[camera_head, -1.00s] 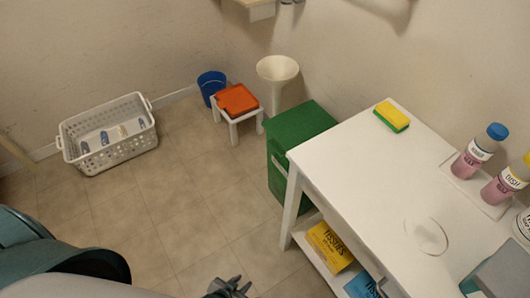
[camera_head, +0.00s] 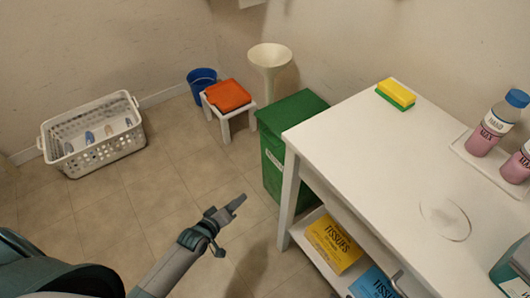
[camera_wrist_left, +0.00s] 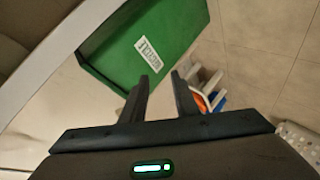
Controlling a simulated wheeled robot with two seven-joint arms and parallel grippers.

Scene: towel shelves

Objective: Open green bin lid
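The green bin (camera_head: 274,168) stands on the floor at the left end of the white table. Its green lid (camera_head: 291,109) looks closed on top. In the left wrist view the bin (camera_wrist_left: 118,64) fills the upper middle, with a white label on its side. My left gripper (camera_head: 236,204) is over the floor, left of and nearer than the bin, and looks apart from it. In the left wrist view its two fingers (camera_wrist_left: 160,98) are spread with nothing between them. My right gripper is in neither view now.
The white table (camera_head: 385,145) stands right of the bin, with a sponge (camera_head: 396,94) and bottles (camera_head: 497,123) on top and tissue boxes (camera_head: 333,244) below. A stool (camera_head: 226,97), blue bucket (camera_head: 202,82) and laundry basket (camera_head: 93,137) stand behind. Floor left of the bin is clear.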

